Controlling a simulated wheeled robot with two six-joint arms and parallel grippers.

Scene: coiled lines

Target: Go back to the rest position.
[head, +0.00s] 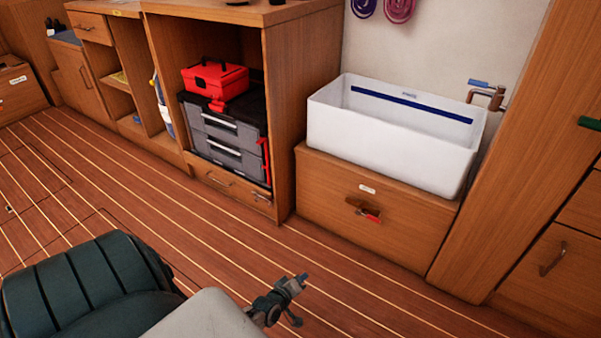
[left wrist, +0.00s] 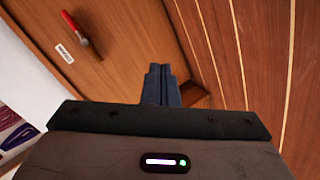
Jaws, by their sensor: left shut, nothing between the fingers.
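My left gripper (head: 298,282) is low over the plank floor, at the bottom centre of the head view. It is empty and apart from the cabinets. In the left wrist view its two dark fingers (left wrist: 160,84) are together, with nothing between them. A coiled purple line (head: 364,6) and a coiled magenta line (head: 400,9) hang on the pale wall at the top, cut off by the frame edge. Coils (left wrist: 14,132) also show at the left edge of the wrist view. My right gripper is not in view.
A white basin (head: 390,138) stands on a wooden cabinet (head: 340,205) with a red-tipped handle (head: 370,214). A red toolbox (head: 215,78) sits on grey drawers (head: 225,135) in an open cupboard. The floor (head: 170,225) between is clear.

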